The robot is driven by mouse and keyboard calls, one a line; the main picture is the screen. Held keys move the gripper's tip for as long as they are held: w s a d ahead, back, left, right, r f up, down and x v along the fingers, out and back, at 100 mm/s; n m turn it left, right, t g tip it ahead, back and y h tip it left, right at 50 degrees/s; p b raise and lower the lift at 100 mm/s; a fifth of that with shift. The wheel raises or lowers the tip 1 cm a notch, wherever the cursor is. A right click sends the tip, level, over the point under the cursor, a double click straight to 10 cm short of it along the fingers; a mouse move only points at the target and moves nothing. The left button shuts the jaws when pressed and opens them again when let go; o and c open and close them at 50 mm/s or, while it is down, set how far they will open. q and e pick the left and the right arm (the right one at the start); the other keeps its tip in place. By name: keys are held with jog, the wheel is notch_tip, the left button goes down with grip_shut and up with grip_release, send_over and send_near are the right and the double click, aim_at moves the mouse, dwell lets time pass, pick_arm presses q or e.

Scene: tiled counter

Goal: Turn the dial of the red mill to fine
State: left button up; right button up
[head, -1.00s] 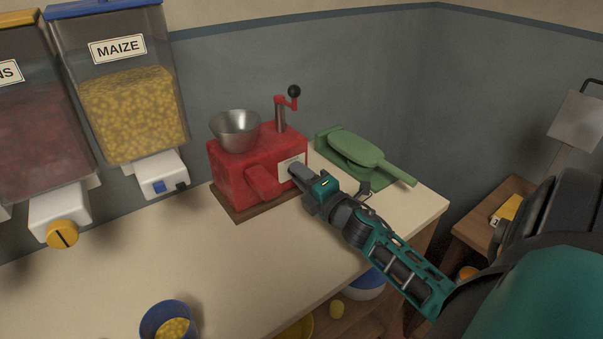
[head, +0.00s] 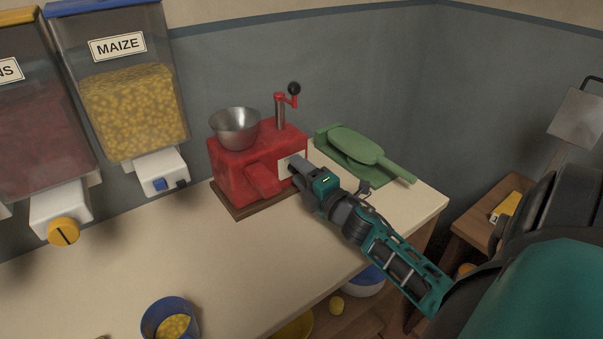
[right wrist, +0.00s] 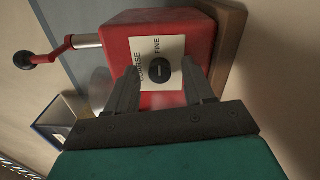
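The red mill (head: 235,168) stands on a wooden base on the counter, with a metal hopper on top and a crank. On its side is a pale plate (right wrist: 174,50) lettered COARSE and FINE. The black dial (right wrist: 159,71) sits on this plate. My right gripper (right wrist: 162,84) is open, one finger on each side of the dial; contact cannot be told. In the head view the right gripper (head: 294,164) hides the dial. My left gripper is not in view.
A green handled tool (head: 355,147) lies right of the mill near the wall. The maize dispenser (head: 135,110) hangs at the left. A blue cup (head: 151,325) of maize stands at the front. The counter (head: 140,250) between is clear.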

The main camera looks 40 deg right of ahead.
jog(key=s, duration=0.4)
jog(key=s+a, duration=0.1)
jog(key=s, duration=0.7)
jog(key=shift+s+a+f, duration=0.1)
jog(key=shift+s+a, duration=0.1)
jog(key=shift+s, duration=0.2)
